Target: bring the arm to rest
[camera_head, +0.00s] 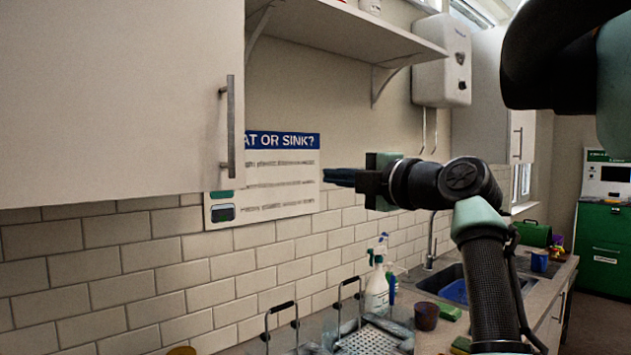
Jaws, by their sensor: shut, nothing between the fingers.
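My gripper (338,177) is raised in the air in front of the tiled wall, pointing left in the picture. Its dark fingers are shut with nothing between them. The fingertips appear in front of the right edge of a wall poster (270,185). My arm reaches up from the lower right, with its forearm upright and the wrist bent to the left. Another dark part of my arm fills the upper right corner.
A white cupboard (110,95) is at the left, and a shelf (345,38) is above. Below, a counter holds a spray bottle (376,290), a brown cup (426,316) and a metal rack (370,338). A sink (428,281) lies behind my forearm. A green cabinet (603,240) stands far right.

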